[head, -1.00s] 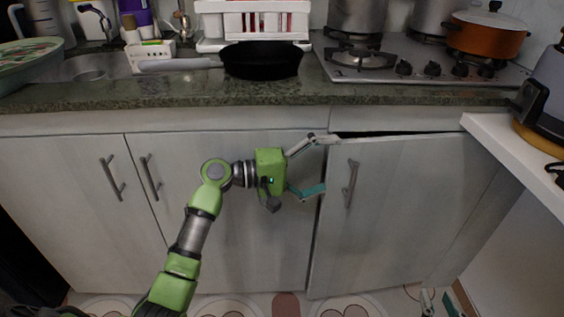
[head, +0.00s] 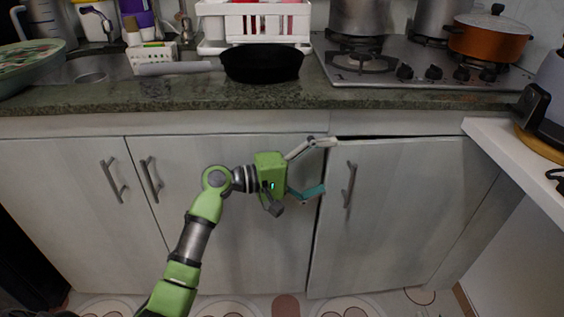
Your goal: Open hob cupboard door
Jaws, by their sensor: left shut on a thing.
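The hob cupboard door (head: 400,215) is the pale grey wood door under the hob. It stands slightly ajar, with a dark gap along its top edge. Its metal handle (head: 349,184) is upright near its left side. My left gripper (head: 322,166) is at the door's left edge, left of the handle. It is shut on the door's edge, with its pale finger above and its teal finger below. The exact contact is hard to see. My right gripper is not in view.
Two closed cupboard doors (head: 75,215) are at the left. The stone worktop (head: 200,97) above carries a black pan (head: 262,64), the hob (head: 420,62) and an orange pot (head: 490,36). A white shelf (head: 520,150) juts out at the right. The floor before the door looks clear.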

